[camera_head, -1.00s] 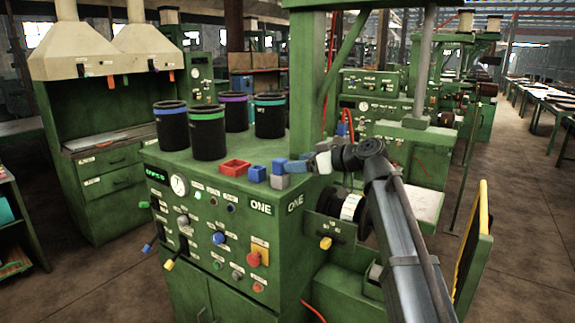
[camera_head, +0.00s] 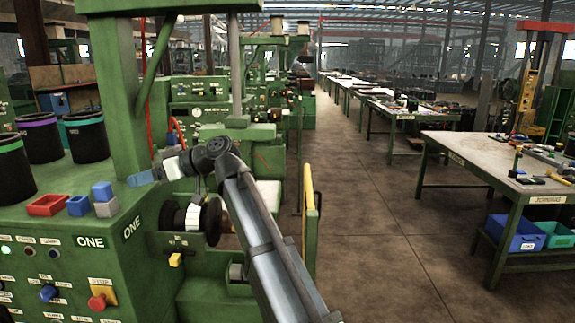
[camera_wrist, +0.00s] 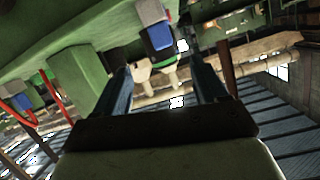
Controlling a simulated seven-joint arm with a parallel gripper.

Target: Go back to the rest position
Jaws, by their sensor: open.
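My gripper (camera_head: 140,178) shows at the end of my arm in the head view, beside the green machine marked ONE and to the right of the small blocks. In the wrist view my gripper (camera_wrist: 162,84) has its two dark fingers spread wide, with nothing between them. The black rubber sleeves stand upright on the machine top at the left: one with a green band (camera_head: 14,172), one with a purple band (camera_head: 38,140) and one with a teal band (camera_head: 86,138). My gripper is apart from them.
A red tray (camera_head: 47,205), a blue box (camera_head: 79,206) and a blue block (camera_head: 102,190) on a grey block (camera_head: 106,208) sit near the machine's edge. A green post (camera_head: 118,100) rises behind them. A worktable (camera_head: 440,142) stands at right. The floor between is clear.

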